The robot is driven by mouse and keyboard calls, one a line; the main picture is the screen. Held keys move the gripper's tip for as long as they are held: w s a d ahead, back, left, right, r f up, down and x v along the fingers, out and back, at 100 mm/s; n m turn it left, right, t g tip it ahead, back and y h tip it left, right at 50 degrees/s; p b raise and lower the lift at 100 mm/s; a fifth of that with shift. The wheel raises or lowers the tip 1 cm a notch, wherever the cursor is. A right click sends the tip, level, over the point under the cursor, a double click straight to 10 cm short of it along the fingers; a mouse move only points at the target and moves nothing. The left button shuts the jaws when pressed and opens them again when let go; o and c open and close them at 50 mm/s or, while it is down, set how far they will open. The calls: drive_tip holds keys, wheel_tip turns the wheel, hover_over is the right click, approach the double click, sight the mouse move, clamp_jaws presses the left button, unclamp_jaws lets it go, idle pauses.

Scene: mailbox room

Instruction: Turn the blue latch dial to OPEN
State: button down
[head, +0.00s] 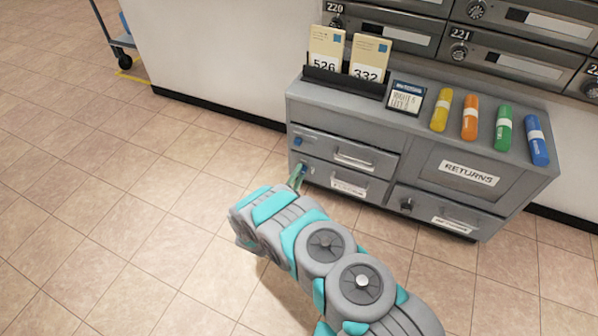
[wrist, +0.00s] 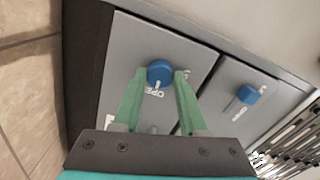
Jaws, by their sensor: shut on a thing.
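A round blue latch dial (wrist: 160,73) sits between the two green fingertips of my gripper (wrist: 160,76) in the wrist view. The fingers are shut on its sides. White lettering beginning "OPE" shows upside down beside the dial, partly cut off from sight; I cannot tell where the dial points. In the head view my gripper (head: 297,178) is at the lower left drawer front of the grey cabinet (head: 340,118). A second blue dial (wrist: 247,95) is on the neighbouring drawer front, apart from my fingers; it also shows in the head view (head: 298,141).
A RETURNS panel (head: 467,172) and a dark knob (head: 406,204) are on the cabinet's right half. On its top are letters in a black holder (head: 345,82), a small sign (head: 407,98) and several coloured cylinders. The tiled floor (head: 110,190) at left is clear.

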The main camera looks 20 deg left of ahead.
drive_tip(key=shift+f+m+p, duration=0.1)
drive_tip(key=shift+m+p, duration=0.25)
drive_tip(key=shift+m, duration=0.15)
drive_tip(key=shift+c, duration=2.2)
unclamp_jaws()
drive_tip(key=shift+s, duration=0.15)
drive_tip(key=s, duration=0.7)
drive_tip(key=shift+s+a+p, duration=0.25)
drive_tip(key=shift+p, duration=0.05)
